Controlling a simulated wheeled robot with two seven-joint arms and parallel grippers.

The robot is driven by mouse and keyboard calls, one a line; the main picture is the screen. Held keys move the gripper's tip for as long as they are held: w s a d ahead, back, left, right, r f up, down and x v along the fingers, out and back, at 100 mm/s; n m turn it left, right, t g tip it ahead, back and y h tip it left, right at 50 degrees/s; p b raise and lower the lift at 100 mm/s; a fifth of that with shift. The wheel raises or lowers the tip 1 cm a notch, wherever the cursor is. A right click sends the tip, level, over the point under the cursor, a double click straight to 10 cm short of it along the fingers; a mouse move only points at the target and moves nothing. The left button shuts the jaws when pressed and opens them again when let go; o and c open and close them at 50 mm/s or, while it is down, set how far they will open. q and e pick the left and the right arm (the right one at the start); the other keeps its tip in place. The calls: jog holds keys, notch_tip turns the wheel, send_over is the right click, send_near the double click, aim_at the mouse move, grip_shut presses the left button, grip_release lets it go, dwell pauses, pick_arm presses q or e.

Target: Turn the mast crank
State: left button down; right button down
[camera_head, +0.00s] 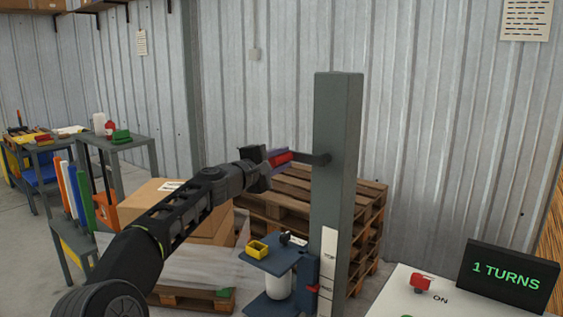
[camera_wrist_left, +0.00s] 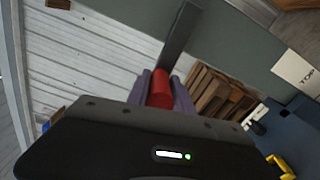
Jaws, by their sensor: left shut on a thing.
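The mast (camera_head: 336,150) is a tall grey-green square post right of centre in the head view. The crank's dark arm (camera_head: 312,159) sticks out to the left from a hub (camera_head: 325,160) on the mast. Its red handle (camera_head: 281,159) is in my left gripper (camera_head: 272,160), which is shut on it. In the left wrist view the red handle (camera_wrist_left: 161,90) sits between the two purple-grey fingers, and the crank arm (camera_wrist_left: 180,38) runs up from it. My right gripper is in neither view.
A display (camera_head: 509,276) reading "1 TURNS" and a red switch (camera_head: 421,282) marked "ON" are at lower right. Wrapped cartons (camera_head: 160,203) stand left, beyond my arm.

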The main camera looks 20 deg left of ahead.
pick_arm(q)
jog(key=shift+r, duration=0.1)
jog(key=c, duration=1.1)
grip_release()
jog(key=shift+s+a, duration=0.1)
jog(key=shift+s, duration=0.05)
jog(key=b+v, duration=0.4)
jog(key=v, duration=0.3)
jog(key=shift+s, duration=0.25)
